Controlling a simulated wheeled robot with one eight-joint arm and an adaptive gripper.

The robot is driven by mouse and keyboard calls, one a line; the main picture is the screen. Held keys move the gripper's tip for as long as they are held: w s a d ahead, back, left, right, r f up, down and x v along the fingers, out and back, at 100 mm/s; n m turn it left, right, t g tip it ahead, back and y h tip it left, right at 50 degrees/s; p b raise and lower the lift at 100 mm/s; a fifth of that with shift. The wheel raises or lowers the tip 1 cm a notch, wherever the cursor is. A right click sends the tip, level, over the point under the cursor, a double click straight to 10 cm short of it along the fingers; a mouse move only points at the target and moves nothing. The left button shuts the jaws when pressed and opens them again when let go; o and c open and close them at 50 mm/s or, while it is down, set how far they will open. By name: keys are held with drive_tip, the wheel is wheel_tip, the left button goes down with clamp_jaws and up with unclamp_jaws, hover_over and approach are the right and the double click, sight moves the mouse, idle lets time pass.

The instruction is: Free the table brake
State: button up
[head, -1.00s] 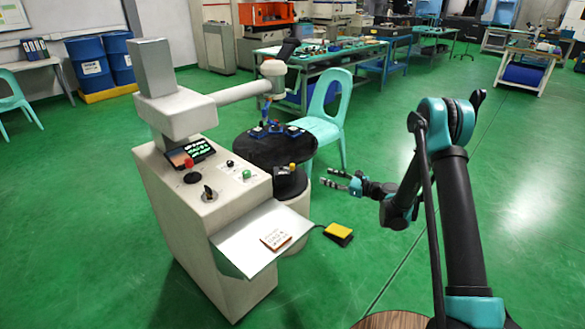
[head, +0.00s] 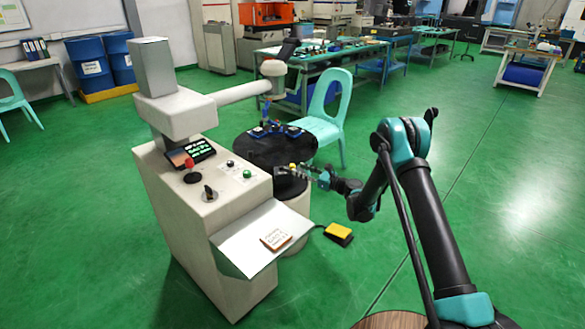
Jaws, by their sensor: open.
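The machine (head: 200,215) is a beige cabinet with a column and an overhead arm. A round black table (head: 262,150) carries blue fixtures. Below it, a smaller dark round part (head: 287,188) sits on a light cylindrical base. A small yellow-topped piece (head: 292,166), perhaps the brake handle, shows at the near edge of the black table. My gripper (head: 301,171) is open, its fingers reaching left right by this piece and partly covering it. I cannot tell whether they touch it or surround it.
A sloping metal tray (head: 235,245) holds a note card. A yellow pedal (head: 339,231) lies on the floor. A turquoise chair (head: 323,123) stands behind.

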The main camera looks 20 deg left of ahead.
sight(292, 167)
drive_tip(key=shift+x, duration=2.55)
drive_tip(key=shift+c, duration=0.6)
clamp_jaws()
